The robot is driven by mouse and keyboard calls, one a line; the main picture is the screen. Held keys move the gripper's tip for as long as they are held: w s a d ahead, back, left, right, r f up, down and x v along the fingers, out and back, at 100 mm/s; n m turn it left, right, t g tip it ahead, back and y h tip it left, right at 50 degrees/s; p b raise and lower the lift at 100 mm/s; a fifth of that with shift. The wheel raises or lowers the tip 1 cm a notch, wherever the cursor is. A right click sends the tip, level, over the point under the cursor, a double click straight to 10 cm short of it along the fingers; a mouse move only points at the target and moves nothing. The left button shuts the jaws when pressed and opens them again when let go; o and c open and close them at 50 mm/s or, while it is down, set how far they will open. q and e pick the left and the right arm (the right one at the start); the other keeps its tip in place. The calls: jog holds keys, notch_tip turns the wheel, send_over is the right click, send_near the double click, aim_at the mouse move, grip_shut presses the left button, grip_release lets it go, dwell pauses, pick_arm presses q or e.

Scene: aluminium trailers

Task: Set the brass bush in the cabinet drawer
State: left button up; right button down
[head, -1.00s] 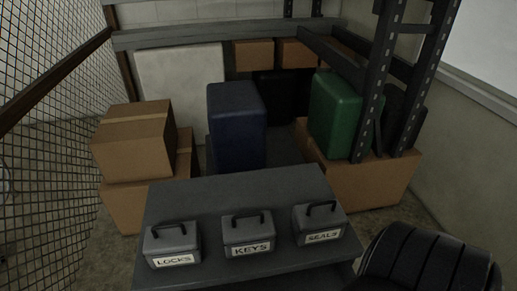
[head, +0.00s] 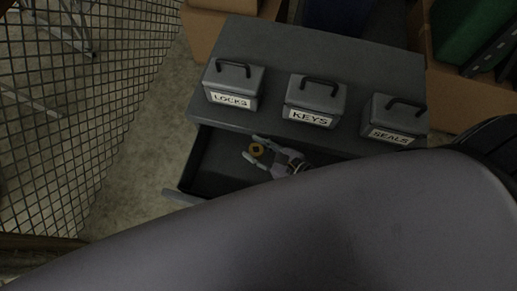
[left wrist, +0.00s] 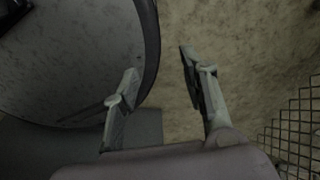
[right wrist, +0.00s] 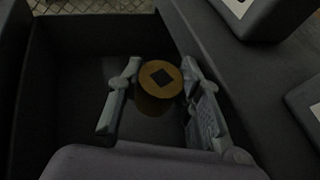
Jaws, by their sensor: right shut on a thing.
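The brass bush (head: 256,150) is a short golden-brown cylinder with a dark square hole in its top. The cabinet drawer (head: 212,165) is pulled open, dark and otherwise empty where I see it. My right gripper (head: 253,147) reaches over the drawer and is shut on the bush. In the right wrist view the bush (right wrist: 152,99) stands upright between the fingers, inside the drawer's outline; I cannot tell whether it touches the floor. My left gripper (left wrist: 157,62) is open and empty, above the floor beside a dark round thing.
Three lidded grey boxes stand on the cabinet top (head: 300,45): LOCKS (head: 233,84), KEYS (head: 315,101) and SEALS (head: 395,120). A wire mesh wall (head: 90,110) is at the left. My own arm covers the lower head view and hides part of the drawer.

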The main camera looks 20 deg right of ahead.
notch_tip(320, 180, down, 8)
jog(key=b, duration=0.4)
jog(key=shift+b, duration=0.35)
notch_tip(320, 180, down, 4)
jog(key=b, duration=0.3)
jog(key=shift+f, duration=0.15)
jog(key=shift+f, duration=0.2)
jog(key=c, duration=1.1)
grip_release()
